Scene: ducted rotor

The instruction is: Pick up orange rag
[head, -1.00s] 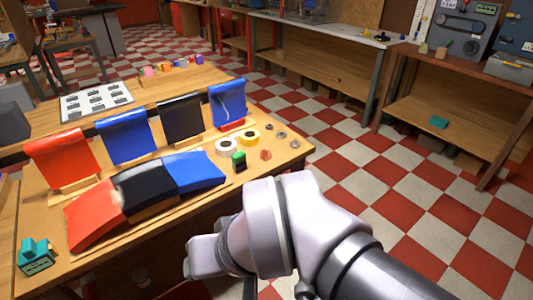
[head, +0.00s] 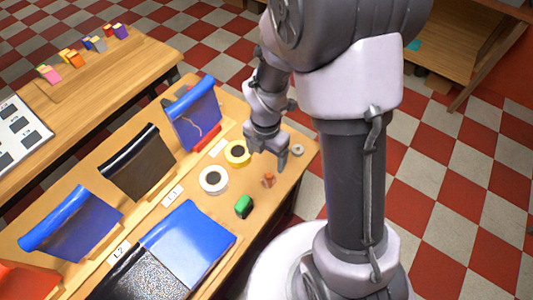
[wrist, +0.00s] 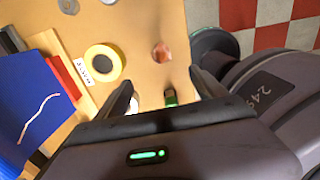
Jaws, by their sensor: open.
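The orange rag (head: 268,180) is a small crumpled orange-brown lump on the wooden table, near its right edge. In the wrist view the rag (wrist: 161,52) lies beyond the fingertips, roughly in line with the gap between them. My gripper (head: 267,161) points down over the right end of the table, just behind the rag in the head view. Its two fingers are apart, and they also show in the wrist view (wrist: 165,88). I see nothing held; the rag looks apart from the fingers.
A green block (head: 244,206), a white tape roll (head: 213,180) and a yellow tape roll (head: 237,153) lie near the rag. A metal ring (head: 297,150) lies near the table's right edge. Blue and black panels (head: 138,165) stand to the left. Checkered floor lies beyond the edge.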

